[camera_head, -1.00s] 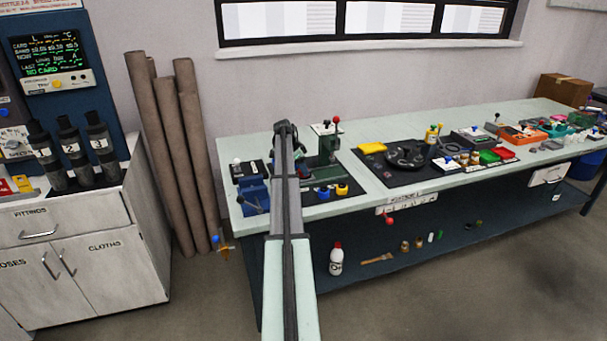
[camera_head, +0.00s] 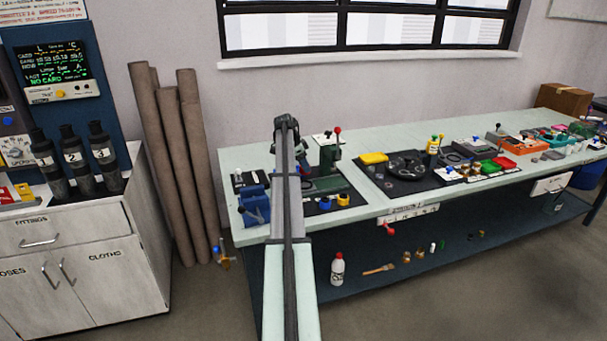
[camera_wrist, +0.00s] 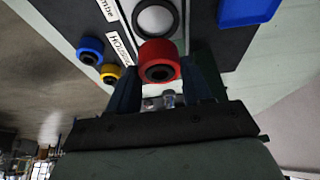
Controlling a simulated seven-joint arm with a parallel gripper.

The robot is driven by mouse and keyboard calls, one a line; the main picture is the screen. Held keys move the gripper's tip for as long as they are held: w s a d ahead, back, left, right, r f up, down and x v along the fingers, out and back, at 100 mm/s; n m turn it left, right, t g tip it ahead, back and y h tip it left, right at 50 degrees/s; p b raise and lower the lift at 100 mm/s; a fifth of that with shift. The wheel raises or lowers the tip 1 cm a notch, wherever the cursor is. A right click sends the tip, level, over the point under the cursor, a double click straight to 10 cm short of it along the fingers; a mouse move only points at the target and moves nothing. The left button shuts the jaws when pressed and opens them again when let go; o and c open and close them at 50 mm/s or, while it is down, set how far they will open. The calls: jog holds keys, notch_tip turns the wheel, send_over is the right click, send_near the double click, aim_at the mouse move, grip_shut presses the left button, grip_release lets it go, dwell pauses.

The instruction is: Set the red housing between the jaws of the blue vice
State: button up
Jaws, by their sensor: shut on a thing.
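The red housing (camera_wrist: 158,64), a short thick ring with a dark bore, is between the dark fingers of my gripper (camera_wrist: 166,84) in the wrist view. The gripper is shut on it. The blue vice (camera_head: 255,206) stands at the left end of the bench in the head view, left of my arm. A blue block (camera_wrist: 248,10) at the top right of the wrist view may be part of the vice; its jaws cannot be made out there.
A dark mat with a "HOUSING" label (camera_wrist: 122,50) lies below the gripper, with a pale round marking (camera_wrist: 155,17). A blue ring (camera_wrist: 90,49) and a yellow ring (camera_wrist: 110,73) sit beside it. A green press (camera_head: 327,155) stands right of my arm.

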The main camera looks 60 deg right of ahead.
jog(key=v, duration=0.3)
jog(key=shift+d+r, duration=0.15)
jog(key=shift+d, duration=0.1)
jog(key=w+a, duration=0.2)
jog(key=n+t, duration=0.6)
jog(key=n, duration=1.2)
send_near(262, 194)
jog(key=shift+w+f, duration=0.15)
jog(key=shift+f, duration=3.3)
jog(key=shift+f, duration=0.15)
